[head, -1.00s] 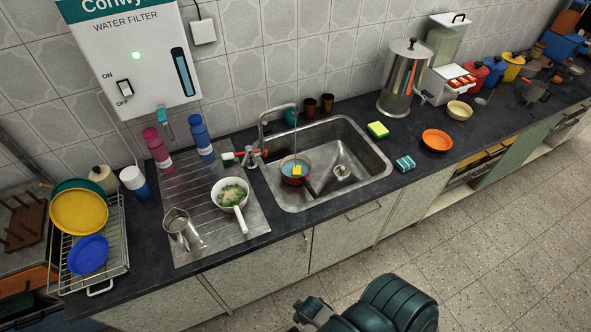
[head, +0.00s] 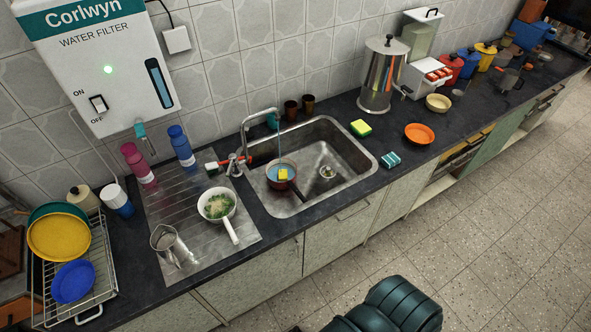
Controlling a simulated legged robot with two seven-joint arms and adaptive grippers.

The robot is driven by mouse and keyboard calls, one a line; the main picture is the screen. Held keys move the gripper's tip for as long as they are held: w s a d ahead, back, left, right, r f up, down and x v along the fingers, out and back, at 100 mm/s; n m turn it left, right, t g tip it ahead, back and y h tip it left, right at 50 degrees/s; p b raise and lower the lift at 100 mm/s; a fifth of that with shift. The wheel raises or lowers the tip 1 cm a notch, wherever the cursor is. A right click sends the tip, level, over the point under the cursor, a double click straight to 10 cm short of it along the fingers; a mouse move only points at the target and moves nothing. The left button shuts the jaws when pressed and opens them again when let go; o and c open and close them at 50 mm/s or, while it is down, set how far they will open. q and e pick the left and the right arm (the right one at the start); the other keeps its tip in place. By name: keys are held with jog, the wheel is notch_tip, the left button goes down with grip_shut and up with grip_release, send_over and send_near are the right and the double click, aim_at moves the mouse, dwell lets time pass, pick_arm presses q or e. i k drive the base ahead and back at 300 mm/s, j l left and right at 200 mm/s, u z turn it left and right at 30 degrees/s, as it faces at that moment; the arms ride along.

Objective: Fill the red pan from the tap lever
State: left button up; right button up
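The red pan (head: 270,181) sits in the steel sink (head: 349,181), below the tap spout, with its dark handle pointing to the lower right. Its inside looks blue, and a small yellow piece shows in it. The tap (head: 246,127) stands at the sink's left back corner, its spout arching over the basin. Its metal lever is small at the tap base, beside a red-handled item (head: 224,162) with a pale head. Neither gripper is in view.
A white pan with green food (head: 216,206) and a metal jug (head: 168,245) stand on the drainboard. Two bottles stand behind. A plate rack (head: 94,262) is at left. A yellow-green sponge (head: 361,128), striped sponge (head: 390,160) and orange bowl (head: 419,133) lie right of the sink.

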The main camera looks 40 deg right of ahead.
aim_at(233, 158)
jog(key=i+z, duration=0.2)
jog(key=z, duration=0.2)
jog(key=i+j+z, duration=0.15)
jog(key=z, duration=0.25)
